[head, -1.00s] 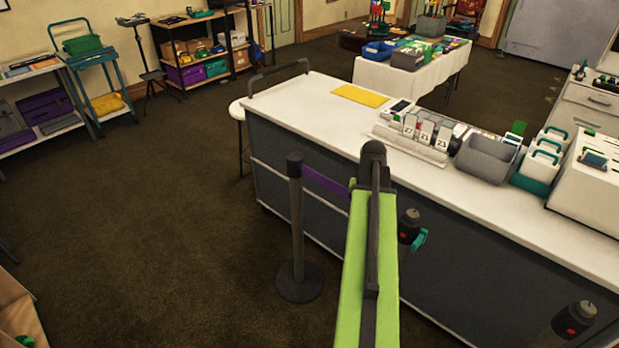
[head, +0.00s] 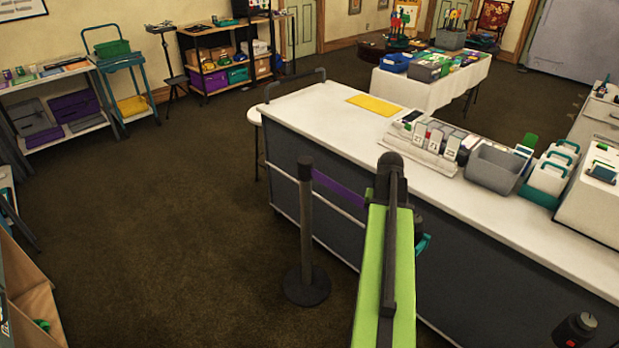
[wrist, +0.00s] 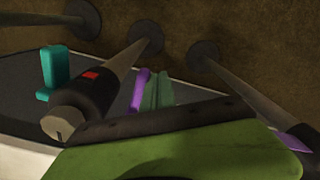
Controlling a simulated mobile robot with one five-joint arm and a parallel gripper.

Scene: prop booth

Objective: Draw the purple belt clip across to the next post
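A dark post (head: 306,235) stands left of my arm in the head view. A purple belt (head: 338,189) runs from its top toward the right and passes out of sight behind my arm. In the wrist view, part of the belt (wrist: 302,138) shows at the right edge. A small purple piece (wrist: 138,92), perhaps the belt clip, sticks up beside green finger-like parts of my gripper (wrist: 158,91). Another post, with a black, red-marked head (wrist: 85,100), is close on the left.
A teal part (wrist: 52,75) is beside the near post head. Another post head (head: 577,328) shows at lower right. The long white-topped counter (head: 330,110) runs along the posts' right side. Open carpet (head: 170,230) lies to the left.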

